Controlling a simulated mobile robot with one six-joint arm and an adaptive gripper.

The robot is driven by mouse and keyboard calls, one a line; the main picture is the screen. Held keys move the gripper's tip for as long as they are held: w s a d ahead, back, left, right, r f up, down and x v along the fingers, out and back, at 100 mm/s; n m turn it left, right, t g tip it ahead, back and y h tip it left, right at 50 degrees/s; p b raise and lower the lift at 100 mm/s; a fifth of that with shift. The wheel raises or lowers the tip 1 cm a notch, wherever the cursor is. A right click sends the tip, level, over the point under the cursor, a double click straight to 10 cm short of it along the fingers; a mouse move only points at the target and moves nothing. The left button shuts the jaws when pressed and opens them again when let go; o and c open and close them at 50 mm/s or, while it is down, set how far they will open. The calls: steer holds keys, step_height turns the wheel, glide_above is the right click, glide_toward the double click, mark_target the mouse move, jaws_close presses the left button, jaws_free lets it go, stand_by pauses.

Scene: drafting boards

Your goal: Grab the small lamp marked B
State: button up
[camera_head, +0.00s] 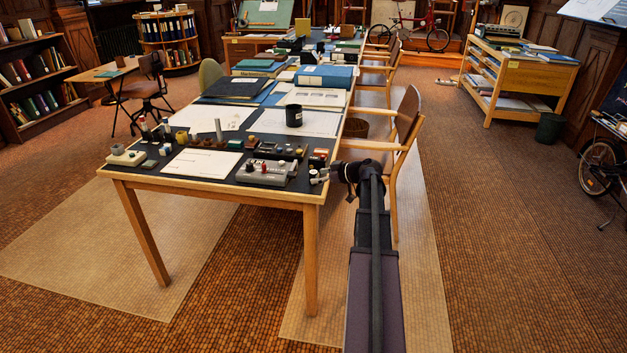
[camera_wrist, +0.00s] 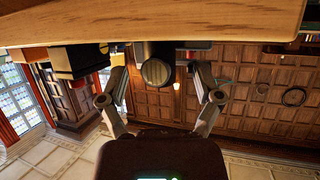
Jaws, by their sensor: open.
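My gripper (camera_head: 321,177) is at the right front corner of the near table, reaching in from the right. In the wrist view my gripper (camera_wrist: 160,84) has its two fingers spread wide apart. A dark round-faced object (camera_wrist: 156,71) shows between and beyond the fingers, with no visible contact. It may be a small lamp, but I cannot read any mark on it. No letter B is legible in either view, so I cannot tell which small thing is the lamp marked B.
The near table (camera_head: 135,175) holds a grey device with knobs (camera_head: 265,172), a small red-and-black box (camera_head: 318,158), white papers (camera_head: 202,163) and a black mug (camera_head: 294,115). A wooden chair (camera_head: 408,120) stands at its right side. The table edge (camera_wrist: 150,24) crosses the wrist view's top.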

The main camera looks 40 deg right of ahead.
steer(key=shift+b+x, duration=0.35)
steer(key=shift+x, duration=0.85)
steer(key=shift+c, duration=0.2)
jaws_close()
